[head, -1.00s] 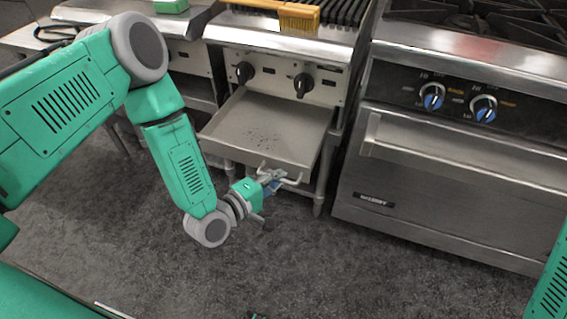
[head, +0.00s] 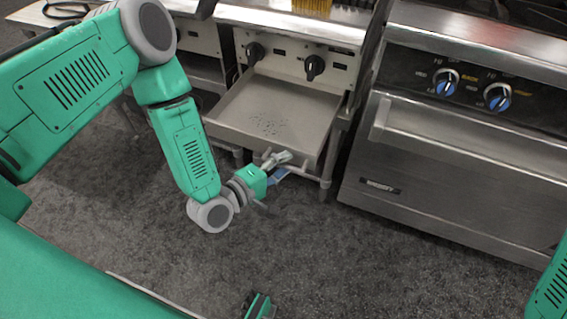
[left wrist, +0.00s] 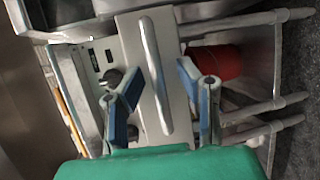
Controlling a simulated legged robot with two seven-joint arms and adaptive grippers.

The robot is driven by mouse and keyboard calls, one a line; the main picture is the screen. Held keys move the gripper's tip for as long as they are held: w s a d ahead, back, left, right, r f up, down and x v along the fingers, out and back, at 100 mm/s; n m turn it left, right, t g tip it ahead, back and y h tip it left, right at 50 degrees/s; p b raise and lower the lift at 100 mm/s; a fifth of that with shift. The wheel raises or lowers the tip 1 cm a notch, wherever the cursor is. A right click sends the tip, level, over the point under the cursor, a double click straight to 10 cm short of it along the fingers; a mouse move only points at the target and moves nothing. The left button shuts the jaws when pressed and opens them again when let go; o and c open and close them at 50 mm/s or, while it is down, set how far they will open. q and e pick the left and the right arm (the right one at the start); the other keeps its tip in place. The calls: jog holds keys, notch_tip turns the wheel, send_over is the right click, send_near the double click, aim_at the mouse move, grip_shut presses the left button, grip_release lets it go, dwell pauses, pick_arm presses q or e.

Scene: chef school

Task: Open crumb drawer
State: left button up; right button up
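The crumb drawer (head: 275,105) is a shallow metal tray standing well out below the two black knobs of the griddle unit, with dark crumbs on its floor. My left gripper (head: 285,165) is at the drawer's front, by its handle. In the left wrist view the pale bar handle (left wrist: 155,75) runs between the two blue-padded fingers of the left gripper (left wrist: 163,98). The fingers are spread, with a gap on each side of the bar. In the head view the gripper partly hides the handle.
An oven (head: 455,180) with blue knobs stands to the right of the drawer. The unit's metal legs (head: 331,165) stand under the drawer. In the left wrist view a red container (left wrist: 217,63) is beside the drawer front. The grey floor in front is clear.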

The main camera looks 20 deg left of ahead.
pick_arm(q)
jog(key=v, duration=1.1)
jog(key=shift+s+a, duration=0.25)
jog(key=shift+s, duration=0.1)
jog(key=s+f+m+g+y+p, duration=0.2)
jog(key=s+f+m+g, duration=0.4)
jog(key=m+g, duration=0.25)
jog(key=s+a+m+g+y, duration=0.4)
jog(key=s+a+m+g, duration=0.1)
jog(key=s, duration=0.4)
jog(key=shift+s+a+m+y+p, duration=0.25)
jog(key=shift+a+m+y+p, duration=0.05)
jog(key=shift+a+m, duration=0.3)
jog(key=shift+w, duration=0.1)
